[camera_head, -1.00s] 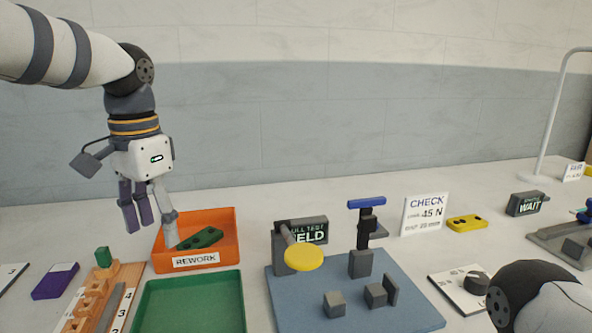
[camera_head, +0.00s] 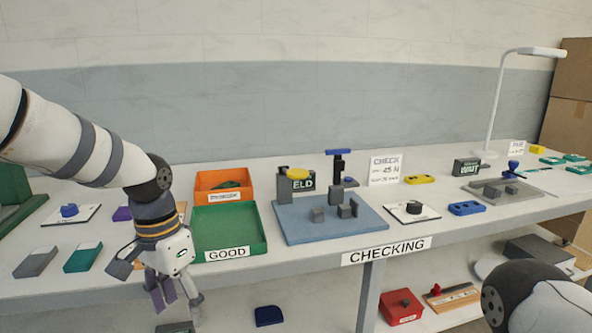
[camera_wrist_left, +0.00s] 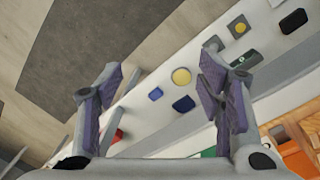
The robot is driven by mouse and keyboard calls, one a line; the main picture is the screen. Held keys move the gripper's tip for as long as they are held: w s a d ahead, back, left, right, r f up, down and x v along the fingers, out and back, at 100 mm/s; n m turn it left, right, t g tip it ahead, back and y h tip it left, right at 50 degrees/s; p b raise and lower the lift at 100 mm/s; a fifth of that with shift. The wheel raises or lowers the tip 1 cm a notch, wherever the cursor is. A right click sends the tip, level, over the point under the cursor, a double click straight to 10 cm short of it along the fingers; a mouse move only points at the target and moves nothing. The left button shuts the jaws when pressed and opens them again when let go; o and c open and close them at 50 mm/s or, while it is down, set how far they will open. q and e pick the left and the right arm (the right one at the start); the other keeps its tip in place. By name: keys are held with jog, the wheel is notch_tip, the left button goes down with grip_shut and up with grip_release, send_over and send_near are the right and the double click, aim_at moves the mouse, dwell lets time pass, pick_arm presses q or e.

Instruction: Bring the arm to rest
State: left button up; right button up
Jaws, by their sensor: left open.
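My left gripper (camera_head: 172,300) hangs with its fingers pointing down in front of the bench's front edge, left of the GOOD label. Its purple-padded fingers are apart. The left wrist view shows the same gripper (camera_wrist_left: 160,75) spread with nothing between the fingers. The left arm (camera_head: 75,140) reaches in from the left above the bench. My right gripper is out of view; only a dark joint of mine shows at the lower right.
A blue fixture plate (camera_head: 300,232) is further right. A lower shelf holds a red box (camera_head: 400,306) and a dark blue part (camera_head: 268,316).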

pick_arm(q)
jog(key=s+d+f+n+g+h, duration=0.1)
jog(key=s+d+f+n, duration=0.15)
jog(key=s+f, duration=1.75)
jog(key=s+a+f+n+y, duration=0.1)
jog(key=s+a+f, duration=0.1)
jog(key=s, duration=0.8)
jog(key=s+a+f+n, duration=0.2)
jog(key=s+a+f, duration=0.1)
jog(key=s, duration=0.6)
jog(key=shift+s+a+g+y, duration=0.25)
jog(key=shift+s+g+y, duration=0.1)
jog(key=shift+g+y, duration=0.05)
jog(key=shift+n, duration=0.25)
